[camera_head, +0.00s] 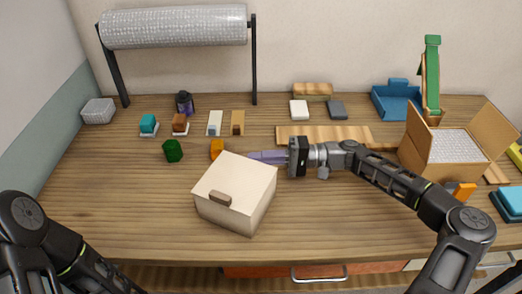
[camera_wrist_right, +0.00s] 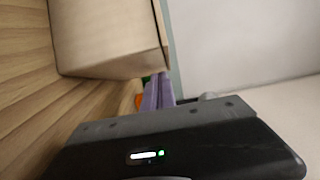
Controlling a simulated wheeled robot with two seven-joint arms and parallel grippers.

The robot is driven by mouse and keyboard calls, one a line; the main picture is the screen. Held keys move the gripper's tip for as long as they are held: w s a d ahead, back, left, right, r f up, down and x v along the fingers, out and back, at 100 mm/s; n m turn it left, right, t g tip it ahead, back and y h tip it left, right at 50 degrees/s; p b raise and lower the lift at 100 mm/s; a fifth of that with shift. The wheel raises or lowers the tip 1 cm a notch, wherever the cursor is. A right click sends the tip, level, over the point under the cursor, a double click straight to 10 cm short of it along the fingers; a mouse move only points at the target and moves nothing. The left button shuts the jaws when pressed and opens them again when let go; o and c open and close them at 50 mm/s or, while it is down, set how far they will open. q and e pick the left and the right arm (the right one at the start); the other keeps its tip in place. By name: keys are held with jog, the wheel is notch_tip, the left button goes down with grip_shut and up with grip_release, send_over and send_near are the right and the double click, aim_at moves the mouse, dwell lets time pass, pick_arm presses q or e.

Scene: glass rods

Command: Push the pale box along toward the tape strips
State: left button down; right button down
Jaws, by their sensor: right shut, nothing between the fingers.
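The pale box (camera_head: 236,190), with a small brown tab on its front edge, sits on the wooden table near the middle. My right gripper (camera_head: 266,156) has purple fingers and is shut and empty. Its fingertips are at the far right edge of the box, and I cannot tell whether they touch it. In the right wrist view the pale box (camera_wrist_right: 105,35) fills the upper left, just beyond the purple fingers (camera_wrist_right: 158,92). My left gripper is out of view; only my left arm shows. I cannot make out tape strips clearly.
An orange block (camera_head: 216,148) and a green block (camera_head: 172,151) stand behind the box. A wooden board (camera_head: 325,134) lies behind my right arm. An open carton (camera_head: 440,145) stands at the right. The table left of the box is clear.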

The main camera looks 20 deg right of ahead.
jog(key=shift+w+d, duration=0.1)
jog(key=shift+d, duration=0.15)
jog(key=b+v, duration=0.1)
jog(key=v, duration=0.6)
jog(key=shift+f+b, duration=0.15)
jog(key=shift+b, duration=0.2)
jog(key=shift+d, duration=0.25)
